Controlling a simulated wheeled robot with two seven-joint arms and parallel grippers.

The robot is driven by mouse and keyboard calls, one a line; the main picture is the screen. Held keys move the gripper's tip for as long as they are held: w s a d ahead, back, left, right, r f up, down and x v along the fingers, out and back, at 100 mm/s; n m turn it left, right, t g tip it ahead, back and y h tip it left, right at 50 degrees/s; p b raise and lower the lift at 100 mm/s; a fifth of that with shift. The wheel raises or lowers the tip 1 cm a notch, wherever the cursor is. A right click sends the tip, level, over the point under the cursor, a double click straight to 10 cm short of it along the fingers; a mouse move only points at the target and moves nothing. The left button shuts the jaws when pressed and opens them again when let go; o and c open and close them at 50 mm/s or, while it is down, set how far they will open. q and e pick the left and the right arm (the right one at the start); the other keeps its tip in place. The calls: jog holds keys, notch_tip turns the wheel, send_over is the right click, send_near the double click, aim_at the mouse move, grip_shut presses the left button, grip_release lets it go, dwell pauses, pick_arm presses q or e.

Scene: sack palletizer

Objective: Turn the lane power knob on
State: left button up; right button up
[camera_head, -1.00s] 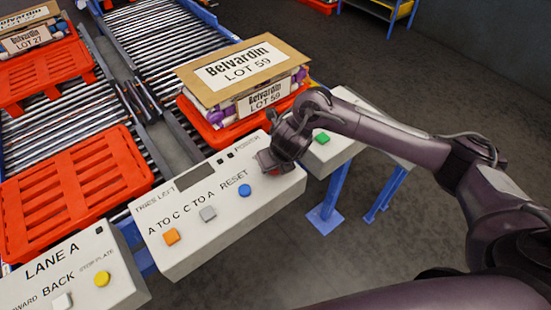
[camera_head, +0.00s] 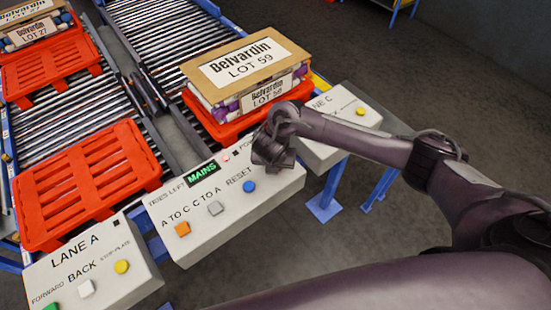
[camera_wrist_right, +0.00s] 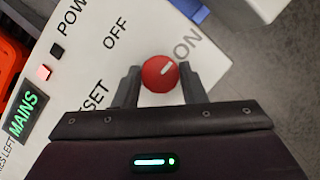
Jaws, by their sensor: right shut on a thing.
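The red power knob (camera_wrist_right: 160,74) is on the middle control panel (camera_head: 205,238), with OFF and ON printed beside it. Its white mark points toward the ON label (camera_wrist_right: 187,46). My right gripper (camera_wrist_right: 160,88) is shut on the knob, one finger on each side. In the head view my right gripper (camera_head: 272,158) hides the knob. A small display (camera_wrist_right: 24,112) on the panel reads MAINS in lit green; it also shows in the head view (camera_head: 202,172). A small red light (camera_wrist_right: 44,72) is lit near it. My left gripper is not in view.
The middle panel also carries orange (camera_head: 182,229), grey (camera_head: 215,208) and blue (camera_head: 248,186) buttons. The Lane A panel (camera_head: 95,262) is at left, the Lane C panel (camera_head: 340,115) at right. Sacks under a cardboard sheet (camera_head: 240,66) sit on a red pallet behind.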

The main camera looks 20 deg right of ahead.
aim_at(273, 177)
jog(key=shift+w, duration=0.1)
dwell(0.3)
jog(key=o, duration=1)
jog(key=v, duration=0.4)
jog(key=shift+w+a+r+b, duration=0.15)
jog(key=shift+w+a+b, duration=0.05)
jog(key=shift+a+b, duration=0.15)
jog(key=shift+s+d+r, duration=0.15)
jog(key=shift+s+r, duration=0.1)
jog(key=shift+r, duration=0.15)
jog(key=v, duration=0.1)
jog(key=p+v, duration=0.1)
jog(key=shift+s+r, duration=0.3)
jog(key=shift+s, duration=0.1)
